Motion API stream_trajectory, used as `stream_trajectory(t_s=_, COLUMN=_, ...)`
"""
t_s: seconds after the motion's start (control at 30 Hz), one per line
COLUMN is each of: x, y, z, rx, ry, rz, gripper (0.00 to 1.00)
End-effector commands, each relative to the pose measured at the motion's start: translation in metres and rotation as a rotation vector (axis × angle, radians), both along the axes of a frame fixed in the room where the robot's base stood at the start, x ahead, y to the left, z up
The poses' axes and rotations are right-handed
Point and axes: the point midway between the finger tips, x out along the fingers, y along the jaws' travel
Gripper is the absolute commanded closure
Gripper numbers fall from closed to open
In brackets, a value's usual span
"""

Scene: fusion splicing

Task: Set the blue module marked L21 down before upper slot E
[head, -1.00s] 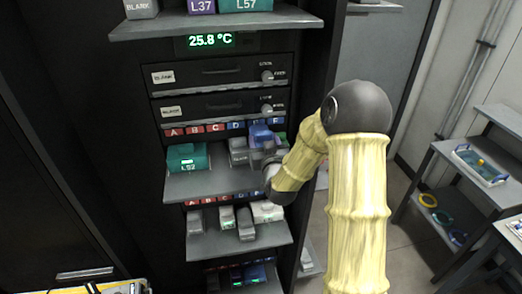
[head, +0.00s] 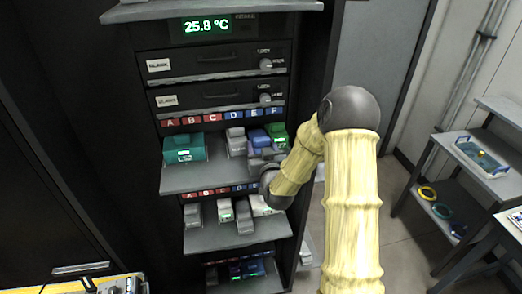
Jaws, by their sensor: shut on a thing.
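A blue module (head: 259,138) is at the upper shelf (head: 212,178), below the blue E label (head: 257,114) of the upper label row. Its marking is too small to read. My gripper (head: 265,155) is shut on its near end, and my wrist hides part of it. I cannot tell whether its underside touches the shelf. A grey module (head: 236,141) stands just to its left below D, and a green module (head: 278,133) just to its right below F.
A teal module (head: 184,148) marked L52 sits at the shelf's left, with bare shelf between it and the grey one. A lower shelf (head: 215,240) holds several grey and white modules. Two panels with knobs (head: 215,65) are above the upper labels.

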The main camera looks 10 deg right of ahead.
Motion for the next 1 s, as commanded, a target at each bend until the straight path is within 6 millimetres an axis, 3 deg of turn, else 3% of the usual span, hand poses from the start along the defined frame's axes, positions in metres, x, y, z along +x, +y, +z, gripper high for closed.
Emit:
stream_trajectory(t_s=0.47, x=0.0017, y=-0.0006, z=-0.0072, rx=0.000, ry=-0.004, rz=-0.001, gripper=0.72)
stream_trajectory(t_s=0.5, x=0.0016, y=-0.0007, z=-0.0071, rx=0.000, ry=-0.002, rz=-0.001, gripper=0.40)
stream_trajectory(t_s=0.6, x=0.0015, y=-0.0007, z=-0.0066, rx=0.000, ry=-0.002, rz=-0.001, gripper=0.22)
stream_trajectory(t_s=1.0, x=0.0015, y=0.0003, z=-0.0040, rx=0.001, ry=-0.002, rz=0.001, gripper=0.22)
